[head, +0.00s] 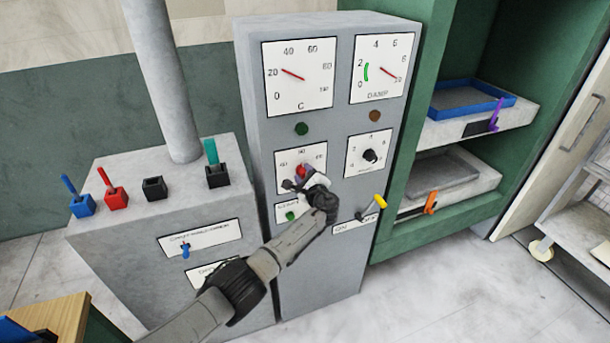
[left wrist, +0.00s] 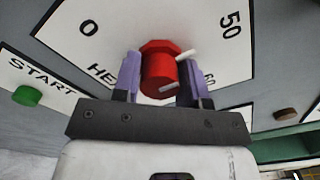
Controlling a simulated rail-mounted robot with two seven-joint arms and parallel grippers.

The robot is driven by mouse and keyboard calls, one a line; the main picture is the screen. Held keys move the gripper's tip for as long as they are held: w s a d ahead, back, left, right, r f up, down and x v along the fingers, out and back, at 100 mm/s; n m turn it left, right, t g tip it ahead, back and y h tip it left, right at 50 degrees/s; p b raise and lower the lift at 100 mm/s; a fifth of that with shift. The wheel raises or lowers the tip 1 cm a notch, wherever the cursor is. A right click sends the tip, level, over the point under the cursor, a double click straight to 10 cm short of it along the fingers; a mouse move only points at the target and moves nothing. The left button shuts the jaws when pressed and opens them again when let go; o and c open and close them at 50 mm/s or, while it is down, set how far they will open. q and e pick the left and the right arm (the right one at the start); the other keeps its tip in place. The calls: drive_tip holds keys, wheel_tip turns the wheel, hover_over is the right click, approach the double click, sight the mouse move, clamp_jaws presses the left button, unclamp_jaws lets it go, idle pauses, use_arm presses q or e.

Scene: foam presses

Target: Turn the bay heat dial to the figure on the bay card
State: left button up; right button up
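The red heat dial (left wrist: 158,72) sits on a white plate marked 0, 50 and partly hidden letters starting "HE". A white pointer on it points up and right in the left wrist view. My left gripper (left wrist: 160,80) has its two purple fingers on either side of the dial, close against it, and looks shut on it. In the head view my left gripper (head: 306,182) reaches the lower left dial plate (head: 286,158) on the grey cabinet, covering part of the dial. I make out no legible bay card. My right gripper is out of view.
A green START button (left wrist: 27,95) is left of the dial. A second, black dial (head: 370,156) and a yellow-handled lever (head: 374,206) are to the right on the cabinet. Two gauges (head: 298,75) are above. A console (head: 130,250) with coloured levers stands left; green shelving (head: 400,240) stands right.

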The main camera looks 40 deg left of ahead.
use_arm(q)
drive_tip(key=o, duration=0.4)
drive_tip(key=shift+c, duration=0.2)
drive_tip(key=shift+d, duration=0.1)
drive_tip(key=p+v, duration=0.2)
drive_tip(key=v, duration=1.1)
drive_tip(key=shift+s+d, duration=0.2)
drive_tip(key=shift+s, duration=0.05)
